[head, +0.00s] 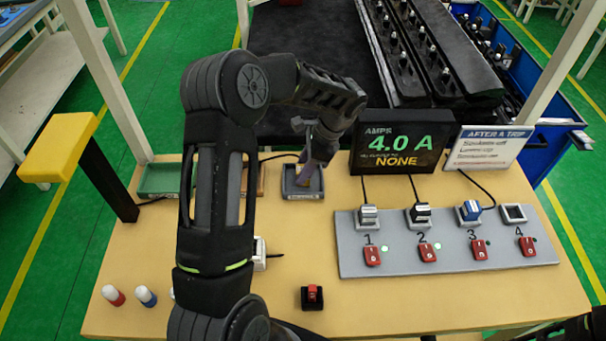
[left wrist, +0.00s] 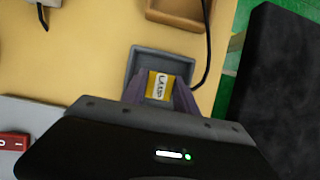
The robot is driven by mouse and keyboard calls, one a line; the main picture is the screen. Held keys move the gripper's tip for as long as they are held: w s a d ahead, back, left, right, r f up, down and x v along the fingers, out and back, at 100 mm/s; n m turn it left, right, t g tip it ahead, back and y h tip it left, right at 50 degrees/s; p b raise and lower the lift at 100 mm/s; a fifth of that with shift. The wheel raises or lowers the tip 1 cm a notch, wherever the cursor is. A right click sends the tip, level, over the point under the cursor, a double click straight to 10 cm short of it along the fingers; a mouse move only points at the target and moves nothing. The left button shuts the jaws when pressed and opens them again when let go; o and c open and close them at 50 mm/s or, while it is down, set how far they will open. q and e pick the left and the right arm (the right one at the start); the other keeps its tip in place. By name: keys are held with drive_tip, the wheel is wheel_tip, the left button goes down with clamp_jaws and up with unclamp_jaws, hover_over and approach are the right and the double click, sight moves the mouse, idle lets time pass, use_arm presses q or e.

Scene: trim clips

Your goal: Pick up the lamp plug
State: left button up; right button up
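The lamp plug (left wrist: 159,86), with a yellow and white label reading LAMP, shows in the left wrist view between the purple fingers of my left gripper (left wrist: 160,92). The fingers lie close against both sides of it, with no clear gap. Plug and fingertips are at a small grey tray (left wrist: 133,66); I cannot tell whether the plug is clear of its floor. In the head view my left gripper (head: 310,165) reaches down into the grey tray (head: 290,192), and the plug is mostly hidden.
A grey power strip (head: 350,262) with numbered sockets and red switches is at the right; plugs stand in sockets 1 to 3, and socket 4 is empty. Behind it are an amps display (head: 400,141) reading 4.0 A and a sign (head: 487,148). A green tray (head: 158,180) is left.

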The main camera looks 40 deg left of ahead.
use_arm(q)
clamp_jaws()
idle(0.3)
wheel_tip(320, 180, up, 10)
drive_tip(key=shift+r, duration=0.1)
idle(0.4)
idle(0.5)
